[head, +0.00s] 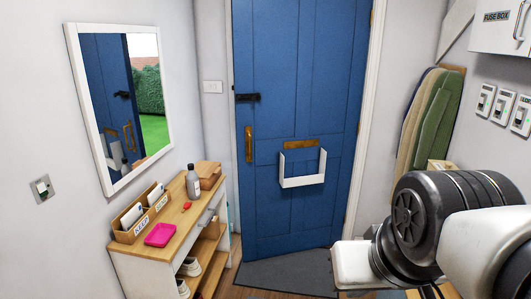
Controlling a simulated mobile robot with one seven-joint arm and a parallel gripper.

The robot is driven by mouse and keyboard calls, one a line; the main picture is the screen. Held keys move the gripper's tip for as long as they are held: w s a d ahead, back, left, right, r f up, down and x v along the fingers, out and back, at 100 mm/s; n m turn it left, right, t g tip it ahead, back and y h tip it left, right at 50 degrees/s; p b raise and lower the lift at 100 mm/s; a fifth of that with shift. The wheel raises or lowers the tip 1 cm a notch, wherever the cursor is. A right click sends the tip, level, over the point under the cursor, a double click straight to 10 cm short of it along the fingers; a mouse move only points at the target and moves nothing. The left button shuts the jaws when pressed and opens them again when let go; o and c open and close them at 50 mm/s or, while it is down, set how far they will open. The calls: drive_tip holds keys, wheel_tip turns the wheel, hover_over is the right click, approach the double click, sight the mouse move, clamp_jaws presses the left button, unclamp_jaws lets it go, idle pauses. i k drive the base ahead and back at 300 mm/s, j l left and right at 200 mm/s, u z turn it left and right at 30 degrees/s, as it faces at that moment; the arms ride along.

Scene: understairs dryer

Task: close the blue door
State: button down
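The blue door (305,110) stands in the middle of the head view. It looks slightly ajar: its lower left corner comes nearer to me than its right side, and a gold hinge shows at the upper right. A black latch (247,97) and a brass handle (248,145) are on its left side. My arm is at the lower right, apart from the door in the picture. My gripper's fingers are not visible.
A mirror (125,100) reflects the door and greenery. A grey mat (290,272) lies before the door. Ironing boards (436,125) lean at the right.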

sight(304, 61)
drive_tip(key=i, duration=1.65)
drive_tip(key=i+u, duration=0.1)
drive_tip(key=i, duration=0.5)
drive_tip(key=i+l+u, duration=0.1)
drive_tip(key=i, duration=0.5)
drive_tip(key=i+l+u, duration=0.15)
drive_tip(key=i, duration=0.45)
